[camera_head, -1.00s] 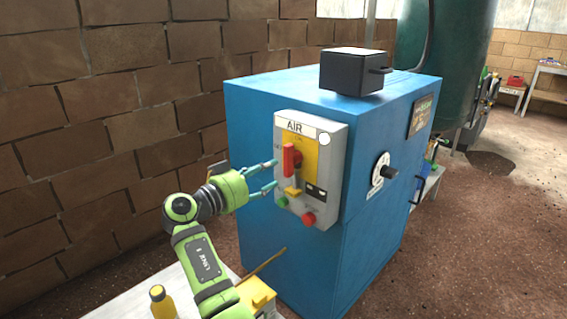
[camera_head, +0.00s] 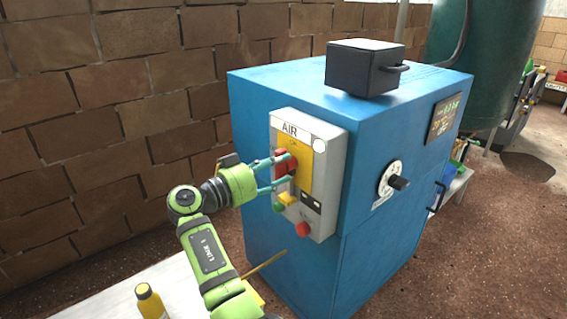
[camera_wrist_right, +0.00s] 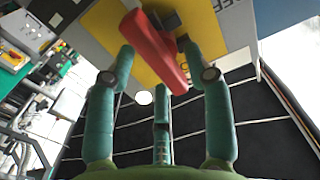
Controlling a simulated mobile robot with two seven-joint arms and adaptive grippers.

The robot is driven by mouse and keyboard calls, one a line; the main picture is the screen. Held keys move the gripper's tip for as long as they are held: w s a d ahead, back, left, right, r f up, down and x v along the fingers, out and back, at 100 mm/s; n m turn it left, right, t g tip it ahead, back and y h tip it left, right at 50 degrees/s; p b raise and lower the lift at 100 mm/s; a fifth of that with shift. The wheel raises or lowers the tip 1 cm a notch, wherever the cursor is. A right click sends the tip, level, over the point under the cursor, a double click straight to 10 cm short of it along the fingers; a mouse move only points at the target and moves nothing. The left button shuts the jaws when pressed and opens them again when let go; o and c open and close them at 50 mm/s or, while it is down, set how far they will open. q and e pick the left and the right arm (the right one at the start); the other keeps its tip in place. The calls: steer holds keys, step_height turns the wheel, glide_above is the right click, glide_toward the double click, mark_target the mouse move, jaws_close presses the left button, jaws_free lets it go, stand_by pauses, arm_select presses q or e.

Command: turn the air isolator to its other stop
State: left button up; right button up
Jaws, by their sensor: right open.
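The air isolator is a grey box (camera_head: 335,150) labelled AIR, with a yellow plate (camera_head: 301,146) and a red handle (camera_head: 283,168), on the front of a blue cabinet. My right gripper (camera_head: 289,168) is open at the handle, with green fingers reaching to it from the left. In the right wrist view the red handle (camera_wrist_right: 155,50) lies slanted between the spread fingertips, with a gap on at least one side. Contact cannot be told. The fingers partly hide the handle in the head view. My left gripper is not in view.
Below the handle are a yellow part (camera_head: 286,199), a green button (camera_head: 278,207) and a red button (camera_head: 303,230). The blue cabinet (camera_head: 350,260) carries a black box (camera_head: 358,68) on top and a dial (camera_head: 388,181) on its right side. A yellow bottle (camera_head: 150,302) stands bottom left.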

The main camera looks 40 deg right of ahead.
steer(key=shift+a, duration=0.15)
steer(key=shift+c, duration=0.4)
jaws_close()
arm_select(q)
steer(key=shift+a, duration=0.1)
arm_select(e)
steer(key=shift+r+n, duration=0.1)
steer(key=shift+n, duration=0.2)
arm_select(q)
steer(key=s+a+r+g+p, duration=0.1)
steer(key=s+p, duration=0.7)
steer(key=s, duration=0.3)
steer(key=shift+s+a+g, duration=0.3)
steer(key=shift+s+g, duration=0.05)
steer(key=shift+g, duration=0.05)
arm_select(e)
steer(key=n, duration=0.5)
steer(key=w+n, duration=0.1)
steer(key=n, duration=1.1)
steer(key=shift+w, duration=0.2)
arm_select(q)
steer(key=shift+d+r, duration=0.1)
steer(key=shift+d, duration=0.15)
